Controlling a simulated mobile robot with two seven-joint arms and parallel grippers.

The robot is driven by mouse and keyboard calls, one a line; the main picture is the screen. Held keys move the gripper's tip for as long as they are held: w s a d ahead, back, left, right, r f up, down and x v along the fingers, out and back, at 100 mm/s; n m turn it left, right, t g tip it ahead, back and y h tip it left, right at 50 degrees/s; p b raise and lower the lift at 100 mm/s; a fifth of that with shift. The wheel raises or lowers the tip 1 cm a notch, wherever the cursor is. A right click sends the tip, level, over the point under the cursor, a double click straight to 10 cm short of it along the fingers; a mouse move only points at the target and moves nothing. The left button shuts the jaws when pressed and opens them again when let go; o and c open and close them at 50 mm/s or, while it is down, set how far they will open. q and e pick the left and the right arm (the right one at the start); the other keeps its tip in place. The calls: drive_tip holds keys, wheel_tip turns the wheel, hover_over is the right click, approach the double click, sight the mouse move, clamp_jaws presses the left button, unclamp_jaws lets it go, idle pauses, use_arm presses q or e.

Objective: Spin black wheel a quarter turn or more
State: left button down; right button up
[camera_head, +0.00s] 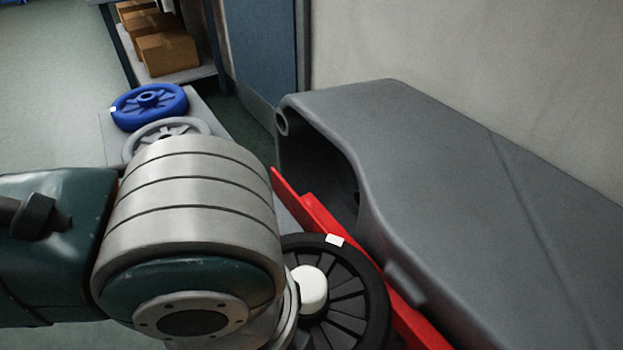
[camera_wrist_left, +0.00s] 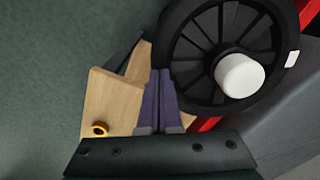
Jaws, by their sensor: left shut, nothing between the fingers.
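The black wheel (camera_head: 353,312) has spokes, a white hub cap and a white mark on its rim. It stands beside a red strip at the grey machine body; my left arm covers its left side in the head view. In the left wrist view the black wheel (camera_wrist_left: 188,62) is at the upper middle, with the white mark at its right edge. My left gripper (camera_wrist_left: 160,72) is shut and empty, its purple fingertips at the wheel's lower-left rim. I cannot tell if they touch it. The head view hides this gripper behind my arm. My right gripper is not in view.
A blue wheel (camera_head: 150,106) and a grey wheel (camera_head: 165,131) lie on a low surface at the back left. Cardboard boxes (camera_head: 167,52) sit on a shelf behind. The large grey tank (camera_head: 430,150) fills the right. A wooden board (camera_wrist_left: 112,98) is beside the fingers.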

use_arm(q)
drive_tip(key=shift+s+d+f, duration=0.1)
drive_tip(key=shift+s+d, duration=0.1)
drive_tip(key=shift+d, duration=0.3)
drive_tip(key=shift+s+d, duration=0.15)
drive_tip(key=shift+d, duration=0.35)
drive_tip(key=shift+d, duration=1.15)
drive_tip(key=shift+w+d+b, duration=0.1)
drive_tip(key=shift+d+b, duration=0.3)
drive_tip(key=shift+d, duration=0.1)
drive_tip(key=shift+w+d, duration=0.1)
drive_tip(key=shift+d, duration=0.45)
